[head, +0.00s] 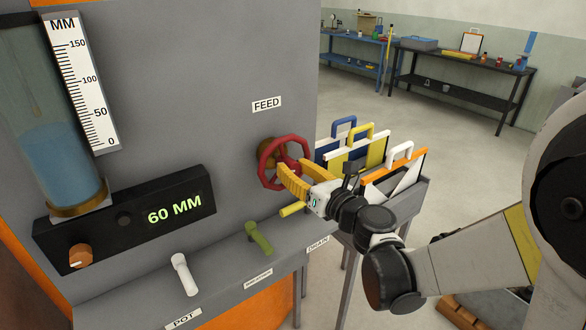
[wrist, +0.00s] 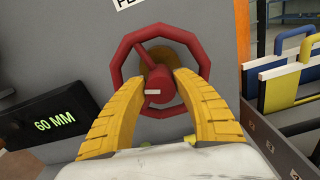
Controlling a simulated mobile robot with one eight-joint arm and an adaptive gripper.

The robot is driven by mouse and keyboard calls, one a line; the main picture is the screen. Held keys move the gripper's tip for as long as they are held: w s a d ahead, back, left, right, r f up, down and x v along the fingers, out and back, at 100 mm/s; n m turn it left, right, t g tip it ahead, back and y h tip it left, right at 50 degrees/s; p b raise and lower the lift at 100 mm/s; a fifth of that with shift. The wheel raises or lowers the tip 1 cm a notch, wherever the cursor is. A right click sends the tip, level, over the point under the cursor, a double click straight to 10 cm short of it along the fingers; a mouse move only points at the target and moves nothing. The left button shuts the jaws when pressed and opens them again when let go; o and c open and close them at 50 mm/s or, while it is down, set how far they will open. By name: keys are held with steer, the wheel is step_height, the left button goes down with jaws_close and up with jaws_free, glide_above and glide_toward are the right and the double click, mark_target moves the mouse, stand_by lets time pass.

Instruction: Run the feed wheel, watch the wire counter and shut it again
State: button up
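The red feed wheel (head: 268,165) is on the grey panel under a FEED label (head: 267,104). It also shows in the wrist view (wrist: 128,45), with one spoke running to the upper left and a red hub (wrist: 158,88) carrying a pale mark. My gripper (head: 282,178) is at the wheel's front. In the wrist view its yellow fingers (wrist: 150,82) stand apart on either side of the hub, with gaps visible; contact with the rim cannot be told. The lit display (head: 175,209) reads 60 MM. No separate wire counter is identifiable.
A glass cylinder (head: 55,165) with blue liquid stands left beside an MM scale (head: 83,85). White (head: 185,274), green (head: 259,238) and yellow (head: 292,209) levers line the ledge below. A rack with coloured handled plates (head: 372,150) stands close right of the wheel.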

jaws_close()
steer(key=shift+n, duration=0.3)
steer(key=n, duration=0.3)
steer(key=shift+n, duration=0.3)
steer(key=shift+s+a+n+b, duration=0.1)
steer(key=shift+n+b, duration=0.3)
steer(key=shift+n, duration=1.3)
steer(key=o, duration=0.7)
jaws_free()
